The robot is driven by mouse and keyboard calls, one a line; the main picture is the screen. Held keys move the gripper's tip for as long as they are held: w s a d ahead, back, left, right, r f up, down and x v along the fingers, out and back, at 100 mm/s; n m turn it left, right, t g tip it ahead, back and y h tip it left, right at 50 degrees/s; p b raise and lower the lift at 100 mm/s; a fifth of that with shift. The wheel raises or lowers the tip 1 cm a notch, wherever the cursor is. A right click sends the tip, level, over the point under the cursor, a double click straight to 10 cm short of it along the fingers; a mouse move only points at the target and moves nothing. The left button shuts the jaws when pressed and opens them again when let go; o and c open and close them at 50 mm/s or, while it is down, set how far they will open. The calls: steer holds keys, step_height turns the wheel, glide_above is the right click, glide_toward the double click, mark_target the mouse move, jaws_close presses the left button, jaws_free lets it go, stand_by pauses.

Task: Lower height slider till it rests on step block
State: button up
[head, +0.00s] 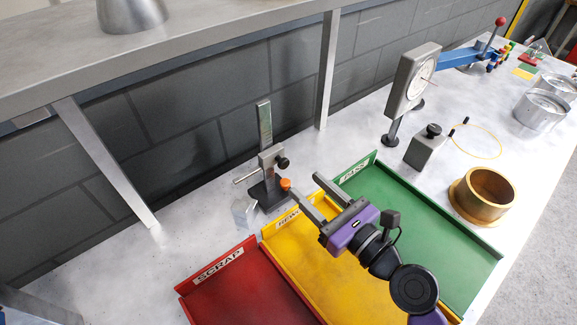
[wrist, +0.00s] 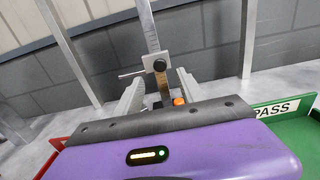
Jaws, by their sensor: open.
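The height gauge stands upright on the bench behind the trays, with a dark base and a tall graduated column (head: 264,125). Its height slider (head: 270,158) sits partway up the column, with a black knob on the right and a thin rod to the left; it also shows in the wrist view (wrist: 155,63). A small grey step block (head: 243,211) sits left of the gauge base, below the rod and apart from it. An orange knob (head: 285,184) is by the base. My gripper (head: 307,187) is open and empty, in front and right of the gauge, its fingers pointing toward it.
Red SCRAP (head: 218,265), yellow (head: 275,238) and green PASS (head: 357,170) trays lie in front, under my arm. A dial gauge (head: 412,82), grey block (head: 425,150) and brass ring (head: 482,195) stand to the right. A shelf post (head: 328,70) rises behind.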

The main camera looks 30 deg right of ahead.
mark_target(286, 166)
steer(key=w, duration=0.2)
steer(key=w+a+p, duration=0.1)
steer(key=w, duration=0.2)
steer(key=w+p, duration=0.1)
steer(key=w, duration=0.1)
steer(key=shift+w+a, duration=0.25)
jaws_close()
stand_by(1.2)
